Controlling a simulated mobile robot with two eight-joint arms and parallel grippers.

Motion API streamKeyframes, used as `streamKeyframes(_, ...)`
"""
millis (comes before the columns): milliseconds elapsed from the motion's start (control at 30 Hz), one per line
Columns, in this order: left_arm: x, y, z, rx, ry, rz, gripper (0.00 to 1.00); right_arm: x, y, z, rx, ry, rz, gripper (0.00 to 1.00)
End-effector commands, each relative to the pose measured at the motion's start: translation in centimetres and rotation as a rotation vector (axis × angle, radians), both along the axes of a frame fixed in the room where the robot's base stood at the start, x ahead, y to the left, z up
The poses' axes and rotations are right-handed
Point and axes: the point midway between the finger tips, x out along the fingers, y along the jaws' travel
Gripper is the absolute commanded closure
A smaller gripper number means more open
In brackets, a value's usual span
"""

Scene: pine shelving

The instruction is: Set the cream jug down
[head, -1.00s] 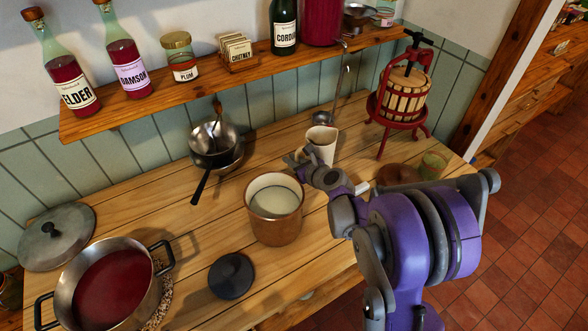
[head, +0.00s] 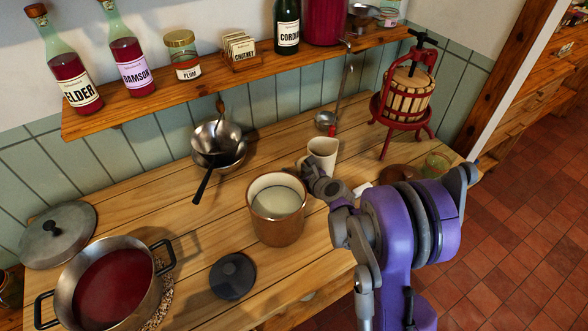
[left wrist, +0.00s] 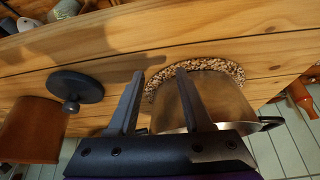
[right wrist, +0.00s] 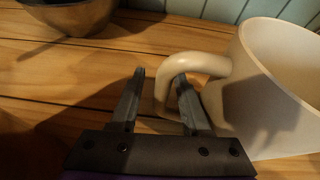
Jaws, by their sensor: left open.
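The cream jug (head: 323,150) stands upright on the wooden worktop, right of and behind the copper pot. In the right wrist view the jug (right wrist: 270,90) is at the right, with its handle (right wrist: 196,65) towards my gripper. My right gripper (right wrist: 157,95) is open around the handle, its fingers apart and one finger seeming to pass inside the loop. In the head view the right gripper (head: 306,166) is at the jug's left side, partly hidden by its wrist. My left gripper (left wrist: 165,95) is open and empty, in the left wrist view only.
The copper pot (head: 275,225) of pale liquid stands close left of my right wrist. A fruit press (head: 408,100), a ladle (head: 325,121) and a green glass (head: 436,164) stand around the jug. A pan of red liquid (head: 65,280) and a black lid (head: 232,276) are at front left.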

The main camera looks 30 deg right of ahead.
Motion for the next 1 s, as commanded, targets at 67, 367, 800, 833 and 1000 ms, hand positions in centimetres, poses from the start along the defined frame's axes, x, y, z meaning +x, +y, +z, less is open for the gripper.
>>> streamKeyframes(67, 0.0, 0.0, 0.0, 0.0, 0.0, 0.0, 0.5, 0.0, 0.0, 0.0, 0.0, 0.0, 0.0, 0.53)
streamKeyframes(367, 0.1, 0.0, 0.3, 0.0, -0.001, 0.0, 0.5, -0.7, -0.1, 0.7, 0.001, 0.0, -0.001, 0.53)
streamKeyframes(800, 0.0, 0.0, 0.1, 0.0, -0.001, 0.0, 0.5, -8.9, -1.1, 4.0, 0.001, 0.0, -0.004, 0.53)
streamKeyframes(833, 0.0, 0.0, 0.2, 0.0, -0.001, 0.0, 0.5, -9.3, -1.2, 4.2, 0.0, 0.0, -0.003, 0.53)
streamKeyframes(1000, 0.1, 0.0, 0.2, 0.0, -0.001, 0.0, 0.5, -10.8, -1.3, 4.8, 0.0, 0.0, -0.002, 0.53)
